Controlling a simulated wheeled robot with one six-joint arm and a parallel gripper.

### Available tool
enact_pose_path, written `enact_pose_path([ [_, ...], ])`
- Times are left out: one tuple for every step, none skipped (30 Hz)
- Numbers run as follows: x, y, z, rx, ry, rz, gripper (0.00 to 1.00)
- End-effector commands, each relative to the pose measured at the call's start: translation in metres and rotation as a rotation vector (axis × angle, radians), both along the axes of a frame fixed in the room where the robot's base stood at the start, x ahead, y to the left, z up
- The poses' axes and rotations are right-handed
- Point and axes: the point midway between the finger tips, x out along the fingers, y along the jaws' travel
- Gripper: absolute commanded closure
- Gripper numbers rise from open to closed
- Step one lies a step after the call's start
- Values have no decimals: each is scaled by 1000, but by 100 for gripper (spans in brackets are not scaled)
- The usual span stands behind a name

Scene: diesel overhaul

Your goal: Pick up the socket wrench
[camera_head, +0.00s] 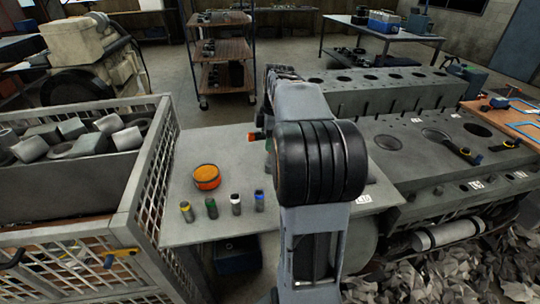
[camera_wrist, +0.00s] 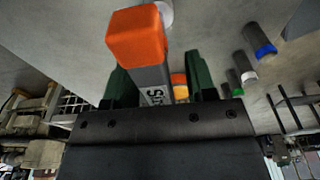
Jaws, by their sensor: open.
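My gripper (camera_wrist: 156,72) is open, with its two dark green fingers apart. A grey tool with a bright orange end block (camera_wrist: 137,38) and dark lettering lies across the gap between the fingers in the wrist view. I cannot tell for sure that it is the socket wrench, or whether the fingers touch it. In the head view, a small orange and black piece (camera_head: 256,136) shows on the grey table (camera_head: 190,145), just left of my arm. My arm hides the gripper and much of the table's right side there.
A round orange tin (camera_head: 207,177) and several cylinders with coloured bands, one blue (camera_head: 260,200), stand on the table. A mesh crate of metal parts (camera_head: 150,170) borders it on the left. An engine block (camera_head: 400,90) and bench with yellow-marked black tools (camera_head: 462,151) stand right.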

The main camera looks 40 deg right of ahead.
Motion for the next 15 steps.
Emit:
enact_pose_path([
  [0,0,0,0,0,0,49],
  [0,0,0,0,0,0,49],
  [0,0,0,0,0,0,49],
  [0,0,0,0,0,0,52],
  [0,0,0,0,0,0,55],
  [0,0,0,0,0,0,58],
  [0,0,0,0,0,0,61],
  [0,0,0,0,0,0,64],
  [0,0,0,0,0,0,68],
  [0,0,0,0,0,0,71],
  [0,0,0,0,0,0,74],
  [0,0,0,0,0,0,78],
  [0,0,0,0,0,0,81],
  [0,0,0,0,0,0,83],
  [0,0,0,0,0,0,87],
])
